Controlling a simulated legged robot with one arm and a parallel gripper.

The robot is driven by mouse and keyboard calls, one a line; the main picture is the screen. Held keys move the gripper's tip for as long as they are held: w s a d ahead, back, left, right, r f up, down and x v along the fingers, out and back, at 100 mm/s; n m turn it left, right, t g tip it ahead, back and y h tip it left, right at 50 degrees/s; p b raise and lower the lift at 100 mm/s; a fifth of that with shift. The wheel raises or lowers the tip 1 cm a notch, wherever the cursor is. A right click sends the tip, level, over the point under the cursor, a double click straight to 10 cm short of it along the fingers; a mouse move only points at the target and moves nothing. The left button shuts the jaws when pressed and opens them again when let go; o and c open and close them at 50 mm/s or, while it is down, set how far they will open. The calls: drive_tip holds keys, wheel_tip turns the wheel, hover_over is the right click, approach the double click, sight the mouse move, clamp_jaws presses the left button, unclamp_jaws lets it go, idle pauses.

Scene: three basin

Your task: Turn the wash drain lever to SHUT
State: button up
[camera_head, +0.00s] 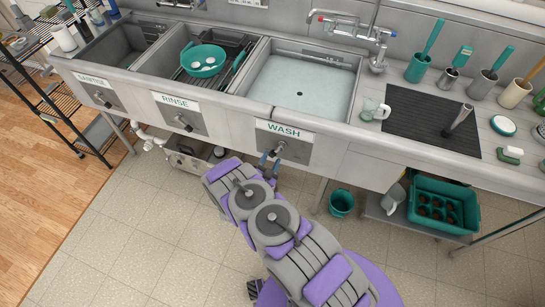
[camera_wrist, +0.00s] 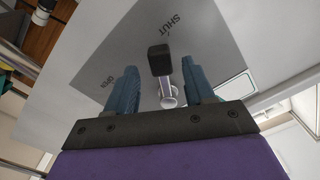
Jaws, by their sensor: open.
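The wash drain lever (camera_wrist: 158,60) has a black knob on a metal stem and stands out from a grey plate (camera_wrist: 205,50). The plate is marked OPEN at left and SHUT at top in the wrist view. My gripper (camera_wrist: 158,68) is open, with one blue finger on each side of the lever. Gaps show between the fingers and the knob. In the head view, my gripper (camera_head: 269,161) is at the lever (camera_head: 277,151) under the WASH label (camera_head: 283,132); my arm partly hides the area below.
The wash basin (camera_head: 300,85) holds water above. The rinse (camera_head: 183,121) and sanitise (camera_head: 102,99) levers are to the left. A lower shelf with a teal crate (camera_head: 440,205) is at right, and a teal bucket (camera_head: 342,203) stands on the floor. Floor in front is clear.

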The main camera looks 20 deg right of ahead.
drive_tip(key=shift+x, duration=1.45)
drive_tip(key=shift+a, duration=0.1)
clamp_jaws()
